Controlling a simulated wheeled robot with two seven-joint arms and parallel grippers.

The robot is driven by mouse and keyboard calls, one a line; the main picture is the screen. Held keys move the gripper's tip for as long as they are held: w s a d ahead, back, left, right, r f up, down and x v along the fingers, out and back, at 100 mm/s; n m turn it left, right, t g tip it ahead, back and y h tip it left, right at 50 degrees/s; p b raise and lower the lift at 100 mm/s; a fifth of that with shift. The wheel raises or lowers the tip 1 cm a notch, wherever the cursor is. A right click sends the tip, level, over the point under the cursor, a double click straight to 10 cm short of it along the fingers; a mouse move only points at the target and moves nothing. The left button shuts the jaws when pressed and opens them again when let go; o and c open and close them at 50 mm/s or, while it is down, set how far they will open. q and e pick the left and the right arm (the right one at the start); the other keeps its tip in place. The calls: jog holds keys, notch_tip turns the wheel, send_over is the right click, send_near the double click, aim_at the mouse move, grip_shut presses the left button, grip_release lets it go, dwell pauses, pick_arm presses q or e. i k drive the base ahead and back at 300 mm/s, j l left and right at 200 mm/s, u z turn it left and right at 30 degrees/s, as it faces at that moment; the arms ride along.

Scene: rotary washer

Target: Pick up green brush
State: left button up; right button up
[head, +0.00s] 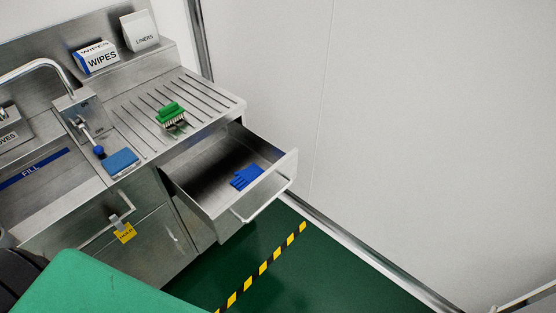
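The green brush (172,114) lies on the ribbed steel drainboard (208,98), near the board's front edge and above the open drawer. Its green back faces up and pale bristles show along its lower side. Nothing is touching it from above. Neither of my grippers shows in the head view.
An open drawer (222,208) juts out below the drainboard with a blue glove-like item (246,177) inside. Boxes of wipes (97,58) and liners (140,31) stand behind.

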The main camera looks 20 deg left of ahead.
aim_at(169, 114)
jog(key=k+u, duration=0.1)
jog(key=u, duration=1.35)
